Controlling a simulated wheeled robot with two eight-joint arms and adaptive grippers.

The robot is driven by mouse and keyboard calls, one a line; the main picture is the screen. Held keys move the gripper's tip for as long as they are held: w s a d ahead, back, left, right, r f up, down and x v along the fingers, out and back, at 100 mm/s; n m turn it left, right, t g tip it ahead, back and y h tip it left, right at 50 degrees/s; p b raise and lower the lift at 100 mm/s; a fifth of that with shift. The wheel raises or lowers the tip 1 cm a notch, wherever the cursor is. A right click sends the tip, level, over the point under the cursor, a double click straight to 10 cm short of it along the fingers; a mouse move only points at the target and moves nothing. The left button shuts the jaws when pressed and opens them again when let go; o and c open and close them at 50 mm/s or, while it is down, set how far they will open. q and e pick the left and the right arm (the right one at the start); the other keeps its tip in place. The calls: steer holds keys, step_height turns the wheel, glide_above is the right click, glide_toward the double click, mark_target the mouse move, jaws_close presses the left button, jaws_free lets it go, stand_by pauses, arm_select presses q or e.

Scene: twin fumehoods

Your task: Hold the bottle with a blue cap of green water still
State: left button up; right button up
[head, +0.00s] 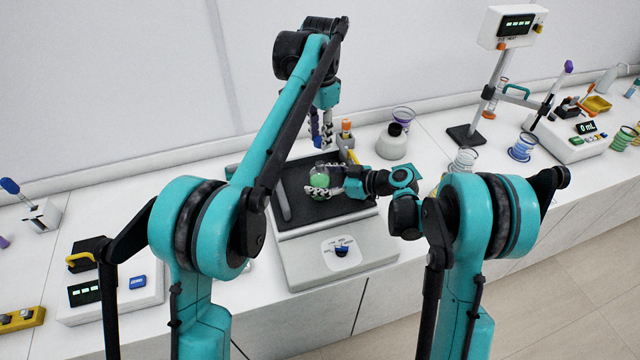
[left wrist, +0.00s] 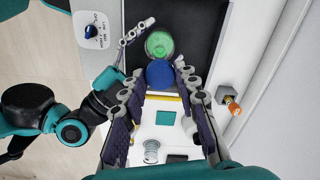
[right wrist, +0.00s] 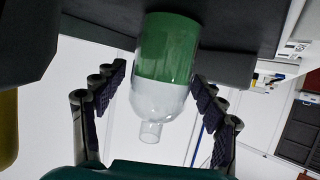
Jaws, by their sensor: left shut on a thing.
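The bottle of green water (head: 320,180) stands on the black plate of a white device. Its clear neck (right wrist: 150,131) is open and uncapped in the right wrist view. My left gripper (head: 322,143) points down above the bottle. In the left wrist view it (left wrist: 158,74) is shut on the blue cap (left wrist: 160,74), which hides part of the bottle (left wrist: 159,43). My right gripper (right wrist: 160,85) is low beside the bottle, its fingers apart on either side. I see a gap at the left finger; contact at the right one is unclear.
The white device (head: 345,262) has a knob on its front. A grey bar (head: 282,200) lies on its plate. A stand with a display (head: 508,28) and glassware are at the right.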

jaws_close()
arm_select(q)
glide_above(320, 164)
steer(key=shift+w+f, duration=0.1)
steer(key=shift+f, duration=2.4)
steer(key=shift+f, duration=0.9)
steer(key=shift+f, duration=0.55)
